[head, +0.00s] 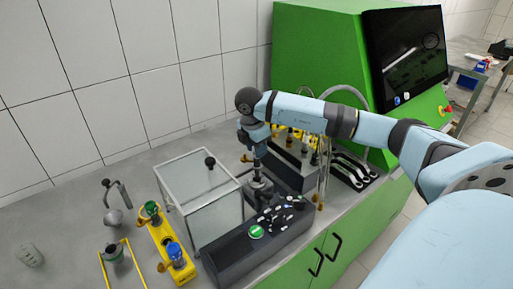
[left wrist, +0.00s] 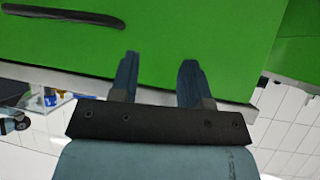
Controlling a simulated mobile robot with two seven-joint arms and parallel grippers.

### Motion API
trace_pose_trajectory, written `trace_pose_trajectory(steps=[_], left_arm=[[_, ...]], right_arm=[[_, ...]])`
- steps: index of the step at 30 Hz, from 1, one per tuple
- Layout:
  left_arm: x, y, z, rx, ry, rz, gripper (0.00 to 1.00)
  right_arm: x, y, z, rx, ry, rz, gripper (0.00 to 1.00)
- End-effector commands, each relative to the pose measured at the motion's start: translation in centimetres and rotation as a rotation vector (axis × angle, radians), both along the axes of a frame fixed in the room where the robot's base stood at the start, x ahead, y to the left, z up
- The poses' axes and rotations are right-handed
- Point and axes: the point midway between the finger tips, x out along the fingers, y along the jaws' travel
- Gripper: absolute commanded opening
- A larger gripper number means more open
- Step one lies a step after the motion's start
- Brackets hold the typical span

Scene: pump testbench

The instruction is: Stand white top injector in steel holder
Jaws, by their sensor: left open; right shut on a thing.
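My right gripper (head: 257,165) points down over the dark bench unit beside the glass box. It is shut on a slim thing that looks like an injector; the fingers hide its top, so I cannot tell its colour. A round steel piece (head: 261,188), probably the steel holder, sits right below the gripper. I cannot tell whether the held thing touches it. Several small injector-like parts with white and dark ends lie in the black tray (head: 223,269) in front. My left gripper (left wrist: 158,80) is open and empty in the left wrist view, before a green cabinet front.
A glass box (head: 212,205) stands left of the right gripper. A yellow stand (head: 160,238) with green and blue caps is farther left. A green machine (head: 315,50) with a dark screen (head: 405,55) rises behind. The grey bench at far left is mostly free.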

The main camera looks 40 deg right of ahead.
Motion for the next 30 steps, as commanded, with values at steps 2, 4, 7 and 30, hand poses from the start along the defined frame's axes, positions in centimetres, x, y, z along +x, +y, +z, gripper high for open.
trace_pose_trajectory(steps=[2, 4, 7, 30], left_arm=[[0.0, 0.0, 0.0, 0.0, 0.001, 0.0, 0.43], [0.0, 0.0, 0.0, 0.0, 0.001, 0.0, 0.43], [0.0, 0.0, 0.0, 0.0, 0.001, 0.0, 0.43], [0.0, -0.1, -1.2, -0.001, -0.003, -0.001, 0.43]], right_arm=[[0.0, 0.0, 0.1, 0.0, -0.001, 0.0, 0.0], [0.0, 0.0, 0.1, 0.0, -0.001, 0.0, 0.0], [0.0, 0.0, 0.1, 0.0, -0.001, 0.0, 0.0], [0.0, 0.0, -2.1, 0.0, -0.001, 0.0, 0.0]])
